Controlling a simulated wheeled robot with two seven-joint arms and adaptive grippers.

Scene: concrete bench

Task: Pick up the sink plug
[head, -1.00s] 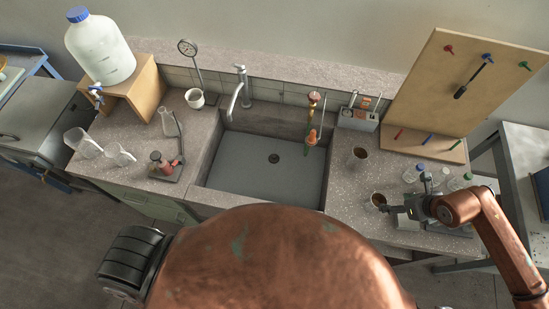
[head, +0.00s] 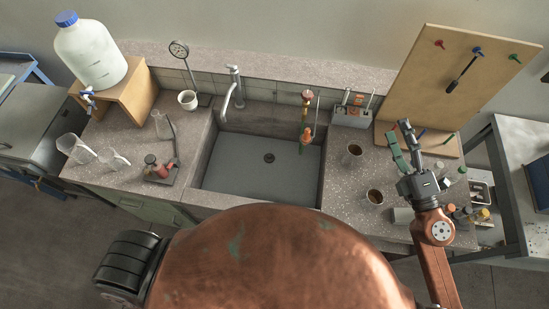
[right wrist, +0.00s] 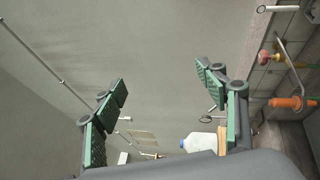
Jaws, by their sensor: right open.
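A small dark round piece (head: 269,157) lies at the middle of the grey sink (head: 232,174) floor; I cannot tell whether it is the sink plug or just the drain. My right gripper (head: 398,130) is raised over the right part of the bench, right of the sink and well apart from the dark piece. Its fingers are open, empty and point towards the back wall. In the right wrist view the open green-padded fingers (right wrist: 160,75) have only the wall and distant things between them. My left gripper is not in view.
A curved tap (head: 236,85) and a brass-coloured fitting with an orange part (head: 307,112) rise at the sink's back. A tool board (head: 450,85) leans behind the gripper. Glassware (head: 76,148) stands left.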

